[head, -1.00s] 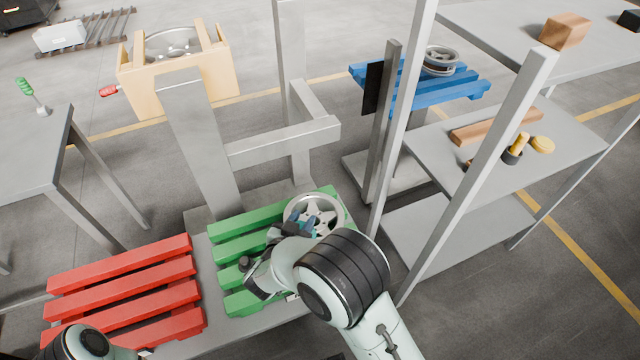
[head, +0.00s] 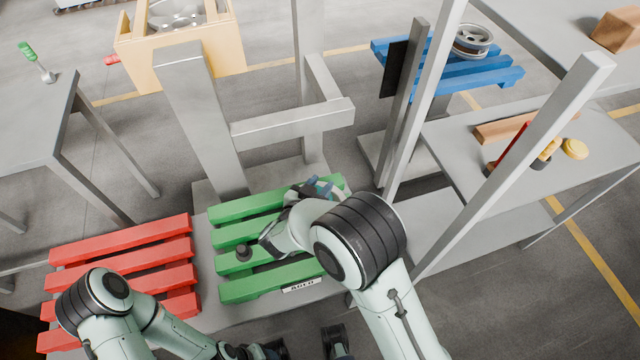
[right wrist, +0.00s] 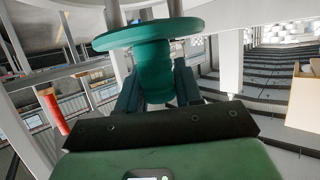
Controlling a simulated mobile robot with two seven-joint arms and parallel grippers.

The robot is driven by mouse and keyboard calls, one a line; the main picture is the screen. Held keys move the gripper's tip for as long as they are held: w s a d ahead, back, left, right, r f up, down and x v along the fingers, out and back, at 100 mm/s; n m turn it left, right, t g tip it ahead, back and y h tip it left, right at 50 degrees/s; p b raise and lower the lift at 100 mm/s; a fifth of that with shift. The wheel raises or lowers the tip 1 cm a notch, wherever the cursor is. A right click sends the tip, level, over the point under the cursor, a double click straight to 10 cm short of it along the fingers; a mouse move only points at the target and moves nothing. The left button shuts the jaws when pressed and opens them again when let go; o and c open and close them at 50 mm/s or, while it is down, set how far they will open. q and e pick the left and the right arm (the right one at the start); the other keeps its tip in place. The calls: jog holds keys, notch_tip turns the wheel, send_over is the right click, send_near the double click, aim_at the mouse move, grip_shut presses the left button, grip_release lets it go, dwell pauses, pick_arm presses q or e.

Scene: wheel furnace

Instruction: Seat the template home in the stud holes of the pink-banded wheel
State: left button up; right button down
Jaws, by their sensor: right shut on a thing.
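My right gripper (right wrist: 158,88) is shut on the hub of a teal-green flanged piece (right wrist: 150,36), which looks like the template. Its wide disc is beyond the fingertips. In the head view my right gripper (head: 318,188) is over the back right of the green slatted stand (head: 245,236), partly behind my own arm. The wheel seen earlier on this stand is now mostly or wholly hidden there. Another wheel (head: 472,40) lies on the blue slatted stand; I cannot make out a pink band for certain. My left gripper (head: 262,350) is low at the bottom edge, its jaws unclear.
A red slatted stand (head: 120,268) is left of the green one. Grey posts (head: 205,120) rise behind. A shelf unit (head: 520,150) with a tall upright stands close on the right. A tan box (head: 185,50) holds another wheel at the back.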

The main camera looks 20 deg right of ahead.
jog(key=shift+p, duration=0.3)
jog(key=shift+f+b, duration=0.7)
jog(key=shift+f, duration=0.95)
jog(key=shift+p, duration=0.55)
jog(key=shift+f, duration=0.15)
jog(key=shift+f+b, duration=0.55)
jog(key=shift+f, duration=0.25)
jog(key=shift+f+b, duration=0.3)
jog(key=shift+f, duration=0.35)
jog(key=c, duration=0.7)
grip_release()
